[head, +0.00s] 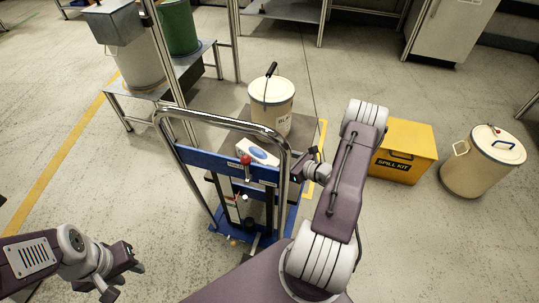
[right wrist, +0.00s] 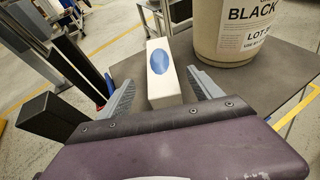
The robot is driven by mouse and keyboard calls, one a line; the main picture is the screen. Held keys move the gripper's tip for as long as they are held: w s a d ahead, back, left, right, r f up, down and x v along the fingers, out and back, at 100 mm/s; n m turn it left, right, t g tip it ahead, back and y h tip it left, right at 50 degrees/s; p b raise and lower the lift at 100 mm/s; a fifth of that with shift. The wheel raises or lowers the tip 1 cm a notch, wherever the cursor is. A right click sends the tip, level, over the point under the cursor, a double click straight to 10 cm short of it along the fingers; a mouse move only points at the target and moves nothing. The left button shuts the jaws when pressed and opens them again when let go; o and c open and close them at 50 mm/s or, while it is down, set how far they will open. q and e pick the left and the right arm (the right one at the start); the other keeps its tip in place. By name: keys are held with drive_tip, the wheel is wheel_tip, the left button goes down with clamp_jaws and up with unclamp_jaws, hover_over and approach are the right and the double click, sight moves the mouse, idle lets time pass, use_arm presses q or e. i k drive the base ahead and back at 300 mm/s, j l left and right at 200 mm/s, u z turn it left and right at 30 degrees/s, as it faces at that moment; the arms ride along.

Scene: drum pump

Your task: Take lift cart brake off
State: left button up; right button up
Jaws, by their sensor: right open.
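The lift cart (head: 226,161) is blue with a chrome push handle and stands in the middle of the head view. A red-knobbed lever (head: 245,160) is on its upper crossbar. Small dark and yellow parts show low at its base; I cannot tell which is the brake. A white box with a blue oval (head: 260,155) lies on its dark platform. My right gripper (head: 306,166) is at the cart's right side. In the right wrist view the open right gripper (right wrist: 163,90) has the white box between its fingers, seemingly untouched. My left gripper (head: 124,274) is open and empty, left of the cart.
A cream bucket (head: 277,110) with a black-handled tool stands on the cart's platform. A yellow spill kit box (head: 403,150) and a lidded cream drum (head: 483,163) stand at the right. A low metal bench (head: 150,97) is at the back left. Floor in front is clear.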

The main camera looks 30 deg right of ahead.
sight(234, 244)
drive_tip(key=k+l, duration=0.25)
drive_tip(key=k, duration=0.25)
drive_tip(key=k+l, duration=0.2)
drive_tip(key=k, duration=0.25)
